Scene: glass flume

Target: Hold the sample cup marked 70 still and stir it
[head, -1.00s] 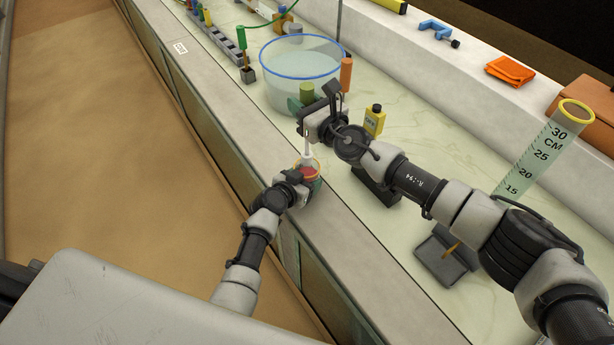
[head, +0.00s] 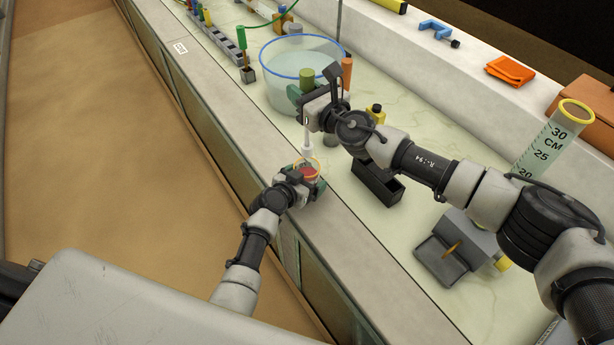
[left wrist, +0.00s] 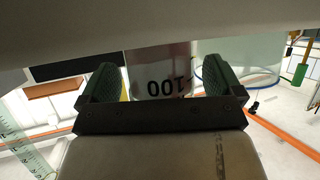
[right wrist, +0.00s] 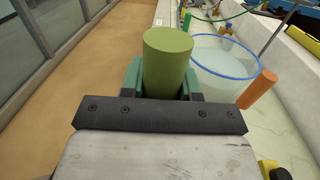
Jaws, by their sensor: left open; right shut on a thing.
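The sample cup (head: 309,171), clear with a yellow rim and red contents, stands near the counter's front edge. In the left wrist view the cup (left wrist: 160,72) shows an upside-down mark that reads 100, not 70. My left gripper (head: 306,184) is open, its green fingers (left wrist: 160,88) on either side of the cup with gaps. My right gripper (head: 308,104) is shut on a stirrer with an olive-green handle (right wrist: 167,62). The stirrer's white lower part (head: 307,150) points down at the cup's mouth; I cannot tell whether its tip is inside.
A blue-rimmed water tub (head: 300,75) stands behind the right gripper, with an orange handle (head: 347,72) beside it. A tall measuring cylinder (head: 553,140) stands farther right.

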